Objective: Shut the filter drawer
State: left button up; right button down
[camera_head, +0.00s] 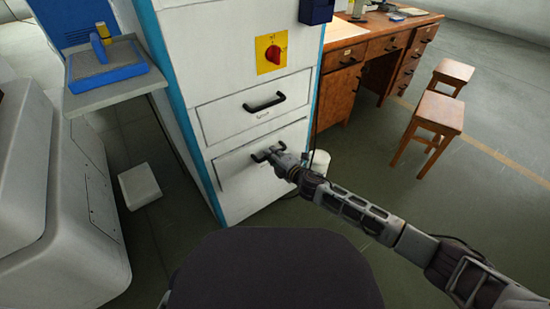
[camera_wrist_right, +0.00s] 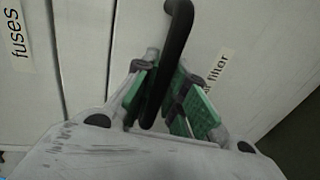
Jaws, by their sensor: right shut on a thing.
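The filter drawer (camera_head: 236,174) is the lower of two drawers in the white cabinet. Its front, with a "filter" label (camera_wrist_right: 217,72), fills the right of the right wrist view. Its black bar handle (camera_wrist_right: 178,38) lies between the green-padded fingers of my right gripper (camera_wrist_right: 167,76), which is shut on it. In the head view my right gripper (camera_head: 280,156) covers part of this handle. The drawer front looks nearly level with the cabinet; I cannot tell if a small gap stays. My left gripper is not in view.
The fuses drawer (camera_head: 235,112) with its own black handle is just above. A red rotary switch (camera_head: 272,54) is higher up. A white box (camera_head: 139,186) lies on the floor at left. Wooden stools (camera_head: 438,112) and a desk (camera_head: 345,82) stand at right.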

jog(key=shift+w+a+r, duration=0.1)
jog(key=shift+w+a, duration=0.4)
jog(key=shift+w, duration=0.3)
jog(key=c, duration=1.5)
grip_release()
jog(key=shift+w+a, duration=0.1)
jog(key=shift+a, duration=0.1)
jog(key=shift+o, duration=0.2)
jog(key=shift+v, duration=1.35)
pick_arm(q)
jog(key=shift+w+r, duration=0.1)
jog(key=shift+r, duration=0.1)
pick_arm(e)
jog(key=v, duration=0.9)
jog(key=shift+d, duration=0.15)
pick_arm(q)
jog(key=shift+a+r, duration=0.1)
pick_arm(e)
jog(key=shift+s, duration=0.25)
